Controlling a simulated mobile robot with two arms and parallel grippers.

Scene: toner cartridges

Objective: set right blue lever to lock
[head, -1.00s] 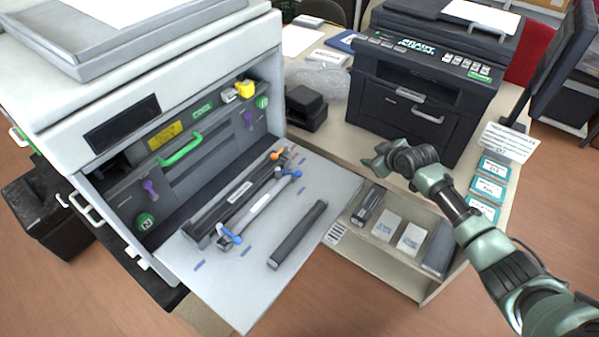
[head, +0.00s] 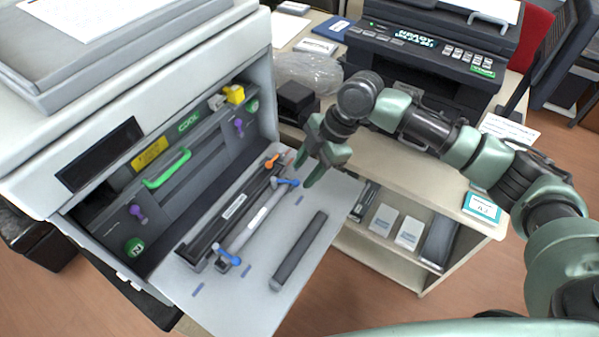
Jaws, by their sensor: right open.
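The right blue lever (head: 287,182) sits at the far right end of a grey cartridge unit (head: 257,217) on the open front door (head: 222,299) of the large printer. A second blue lever (head: 228,256) is at the unit's near left end. My right gripper (head: 306,170) is open and empty, fingers pointing down, just above and to the right of the right blue lever. It appears apart from the lever, though the exact gap is hard to tell. My left gripper is not in view.
A loose dark roller (head: 299,251) lies on the door's right side. An orange lever (head: 272,161) is close behind the right blue lever. The large printer's open bay (head: 166,178) is behind. A black printer (head: 430,60) and a shelf with boxes (head: 383,220) are to the right.

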